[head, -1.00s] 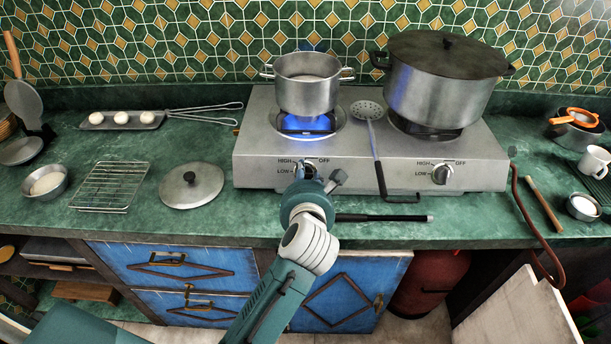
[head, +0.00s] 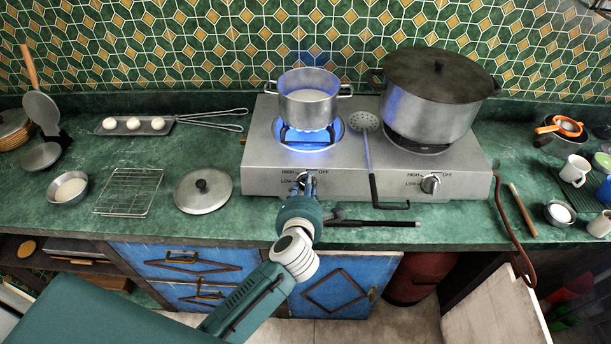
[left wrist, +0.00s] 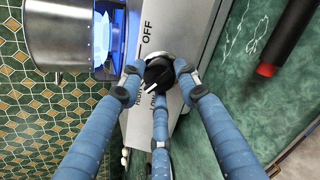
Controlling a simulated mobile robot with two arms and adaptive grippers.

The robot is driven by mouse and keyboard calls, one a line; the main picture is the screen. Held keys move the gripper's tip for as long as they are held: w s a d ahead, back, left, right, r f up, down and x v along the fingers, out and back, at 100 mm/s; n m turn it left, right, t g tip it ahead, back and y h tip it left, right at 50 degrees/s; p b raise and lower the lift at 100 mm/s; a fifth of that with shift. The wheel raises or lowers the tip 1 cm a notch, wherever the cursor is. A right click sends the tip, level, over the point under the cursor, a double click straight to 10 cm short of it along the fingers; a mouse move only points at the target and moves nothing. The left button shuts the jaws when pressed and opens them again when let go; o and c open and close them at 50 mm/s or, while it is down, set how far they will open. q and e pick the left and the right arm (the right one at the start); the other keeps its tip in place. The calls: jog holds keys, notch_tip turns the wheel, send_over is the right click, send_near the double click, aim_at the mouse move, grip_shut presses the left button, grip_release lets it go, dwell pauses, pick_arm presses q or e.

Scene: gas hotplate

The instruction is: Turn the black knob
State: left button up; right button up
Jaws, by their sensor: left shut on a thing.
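The black knob (left wrist: 158,75) is on the front panel of the gas hotplate (head: 258,180), below the left burner. In the left wrist view its white pointer mark is towards the lower left, with "OFF" printed above. My left gripper (left wrist: 155,78) is shut on the knob, its blue fingers around it. In the head view my left gripper (head: 305,187) hides most of the knob. A blue flame (head: 308,138) burns under a small steel pot (head: 308,104), and also shows in the left wrist view (left wrist: 103,42). My right gripper is not in view.
A second knob (head: 430,184) is at right, below a large lidded pot (head: 430,103). A skimmer (head: 369,155) hangs over the hotplate's front. A black rod (head: 372,223) lies just right of my left gripper. A pot lid (head: 203,192) lies left.

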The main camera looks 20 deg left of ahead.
pick_arm(q)
jog(key=shift+w+d+r+m+p, duration=0.15)
jog(key=shift+r+m+p, duration=0.15)
jog(key=shift+m+p, duration=0.9)
jog(key=o, duration=1.1)
jog(key=shift+f, duration=0.2)
jog(key=v, duration=1.2)
